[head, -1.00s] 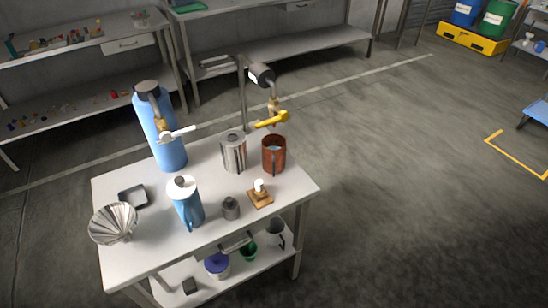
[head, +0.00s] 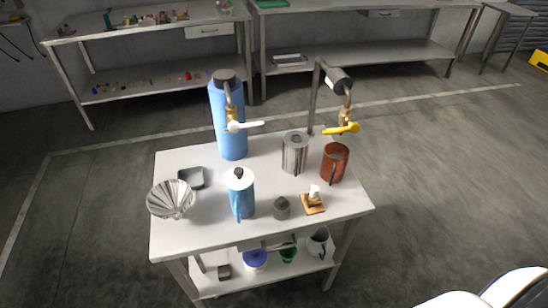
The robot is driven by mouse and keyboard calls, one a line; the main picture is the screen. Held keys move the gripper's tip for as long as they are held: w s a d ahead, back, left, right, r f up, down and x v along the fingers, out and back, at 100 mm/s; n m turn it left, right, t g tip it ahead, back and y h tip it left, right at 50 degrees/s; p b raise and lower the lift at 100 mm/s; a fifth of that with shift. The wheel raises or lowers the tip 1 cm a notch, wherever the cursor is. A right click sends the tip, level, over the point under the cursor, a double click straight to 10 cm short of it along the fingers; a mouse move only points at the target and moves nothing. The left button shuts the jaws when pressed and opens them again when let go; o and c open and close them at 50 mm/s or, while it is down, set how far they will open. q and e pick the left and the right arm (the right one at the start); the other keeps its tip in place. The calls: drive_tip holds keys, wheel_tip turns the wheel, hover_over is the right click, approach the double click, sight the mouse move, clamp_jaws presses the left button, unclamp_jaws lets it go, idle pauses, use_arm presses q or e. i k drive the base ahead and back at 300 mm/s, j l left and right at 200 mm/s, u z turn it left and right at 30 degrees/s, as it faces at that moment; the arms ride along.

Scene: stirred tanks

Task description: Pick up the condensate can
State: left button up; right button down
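No label marks the condensate can, so I cannot tell which vessel it is. On the white table (head: 285,225) stand a steel can (head: 294,152) with a dark handle and a red-brown can (head: 335,162) with a handle. The red-brown can is upright below the yellow-handled tap (head: 342,128). A blue jug (head: 241,195) with a white lid stands at the front middle. A dark and white jug (head: 318,242) is on the lower shelf. Neither of my grippers is in view.
A tall blue tank (head: 229,120) with a white-handled tap stands at the table's back. A fluted metal funnel (head: 171,199), grey tray (head: 191,178), small grey weight (head: 282,208) and wooden block (head: 312,203) share the tabletop. Floor is clear right of the table.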

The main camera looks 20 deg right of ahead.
sight(336, 155)
drive_tip(key=l+u, duration=0.25)
drive_tip(key=l, duration=0.2)
drive_tip(key=l+u, duration=0.25)
drive_tip(key=l, duration=0.2)
drive_tip(key=l+u, duration=0.3)
drive_tip(key=l, duration=0.15)
drive_tip(key=k+l+u, duration=0.1)
drive_tip(key=l+u, duration=0.15)
drive_tip(key=l, duration=0.2)
drive_tip(key=k+l+u, duration=0.25)
drive_tip(key=l, duration=0.2)
drive_tip(key=l+u, duration=0.25)
drive_tip(key=l, duration=0.15)
drive_tip(key=k, duration=0.05)
